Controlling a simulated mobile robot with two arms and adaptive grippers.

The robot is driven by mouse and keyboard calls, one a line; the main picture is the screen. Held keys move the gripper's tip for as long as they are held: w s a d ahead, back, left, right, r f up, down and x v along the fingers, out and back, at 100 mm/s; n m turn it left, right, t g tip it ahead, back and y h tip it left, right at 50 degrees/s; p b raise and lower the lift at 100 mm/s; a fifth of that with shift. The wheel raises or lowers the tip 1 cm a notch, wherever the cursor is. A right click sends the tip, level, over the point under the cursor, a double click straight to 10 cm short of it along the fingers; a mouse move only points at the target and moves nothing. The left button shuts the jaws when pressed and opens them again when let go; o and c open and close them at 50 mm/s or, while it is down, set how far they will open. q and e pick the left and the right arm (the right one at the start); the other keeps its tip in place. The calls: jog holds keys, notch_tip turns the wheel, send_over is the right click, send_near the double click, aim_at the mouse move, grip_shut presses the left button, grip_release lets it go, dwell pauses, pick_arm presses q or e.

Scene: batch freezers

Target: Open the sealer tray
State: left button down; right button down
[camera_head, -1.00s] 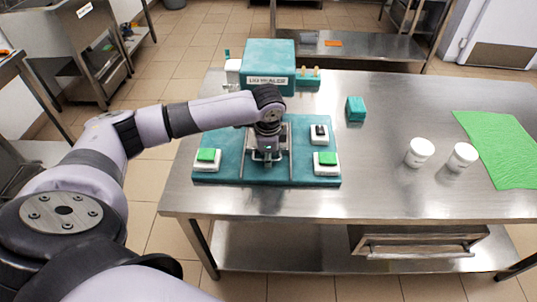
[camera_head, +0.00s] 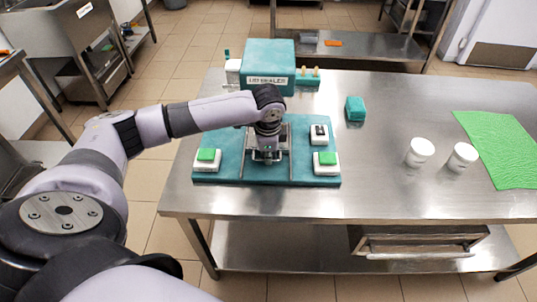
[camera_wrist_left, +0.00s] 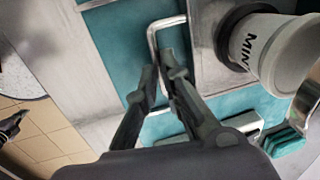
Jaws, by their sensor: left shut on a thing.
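The lid sealer (camera_head: 270,55) is a teal machine with a name label, at the back of the steel table. Its teal base plate (camera_head: 222,178) extends forward beneath my left gripper. In the left wrist view, a bent metal handle (camera_wrist_left: 153,40) stands out against the teal surface. My left gripper (camera_wrist_left: 158,76) is shut on this handle, with a finger on either side of the bar. A white cup (camera_wrist_left: 268,48) with dark lettering sits in a dark ring beside it. My gripper and wrist hide much of the tray area in the head view.
Green buttons on white boxes (camera_head: 207,160) (camera_head: 326,162) flank the base plate's front. A black switch (camera_head: 319,131) sits at right. A teal block (camera_head: 355,109), white tubs (camera_head: 419,152) (camera_head: 461,157) and a green cloth (camera_head: 500,145) lie farther right. The table's front edge is clear.

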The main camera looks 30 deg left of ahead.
pick_arm(q)
jog(key=s+d+p, duration=0.1)
jog(key=s+p, duration=0.1)
jog(key=p, duration=0.1)
jog(key=s+d+p, duration=0.2)
jog(key=s+p, duration=0.1)
jog(key=s+d+p, duration=0.2)
jog(key=s+p, duration=0.1)
jog(key=shift+r, duration=0.25)
jog(key=c, duration=2.4)
grip_release()
jog(key=shift+s+f, duration=0.1)
jog(key=shift+f, duration=0.2)
jog(key=c, duration=1.7)
grip_release()
jog(key=shift+f, duration=0.1)
jog(key=shift+s, duration=0.1)
